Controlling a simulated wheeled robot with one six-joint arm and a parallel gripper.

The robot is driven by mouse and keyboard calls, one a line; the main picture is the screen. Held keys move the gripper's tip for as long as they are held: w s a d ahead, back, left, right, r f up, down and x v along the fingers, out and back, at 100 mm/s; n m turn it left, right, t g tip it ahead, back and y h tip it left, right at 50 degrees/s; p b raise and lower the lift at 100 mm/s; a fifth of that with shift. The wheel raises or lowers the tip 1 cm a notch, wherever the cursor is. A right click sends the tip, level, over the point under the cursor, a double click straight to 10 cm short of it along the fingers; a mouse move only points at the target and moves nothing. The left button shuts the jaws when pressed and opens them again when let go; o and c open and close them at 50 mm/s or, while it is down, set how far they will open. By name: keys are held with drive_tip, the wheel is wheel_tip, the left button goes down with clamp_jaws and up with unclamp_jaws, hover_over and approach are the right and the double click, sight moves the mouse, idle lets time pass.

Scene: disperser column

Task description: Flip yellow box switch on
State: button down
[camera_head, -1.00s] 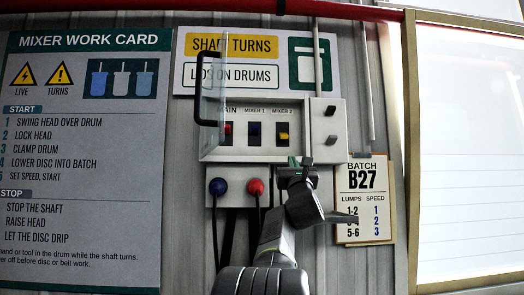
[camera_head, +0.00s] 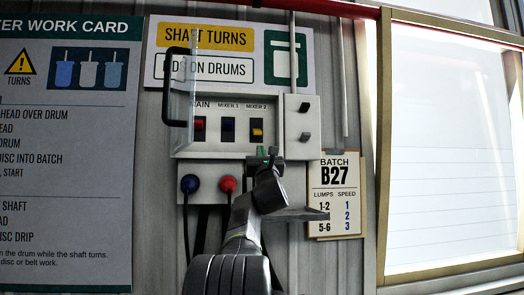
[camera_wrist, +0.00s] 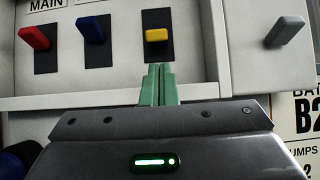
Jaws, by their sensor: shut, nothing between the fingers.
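The yellow switch (camera_head: 257,131) is a small lever on a black plate under the MIXER 2 label, at the right of the row on the grey switch box (camera_head: 215,151). In the wrist view the yellow lever (camera_wrist: 158,34) sticks out from about the middle of its plate. My gripper (camera_head: 263,151) is just below it in the head view. In the wrist view my gripper's green fingers (camera_wrist: 160,82) are shut with nothing between them. Their tips appear just under the yellow lever's plate; I cannot tell whether they touch the box.
Red (camera_wrist: 34,37) and blue (camera_wrist: 91,29) levers are to the left. A grey lever (camera_wrist: 284,31) is to the right. A clear cover (camera_head: 193,85) with a black handle (camera_head: 168,92) stands swung open at the left. Blue (camera_head: 190,184) and red (camera_head: 227,184) cable plugs are below.

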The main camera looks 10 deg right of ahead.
sight(257, 132)
drive_tip(key=shift+p+x, duration=1.6)
drive_tip(key=shift+x, duration=1.05)
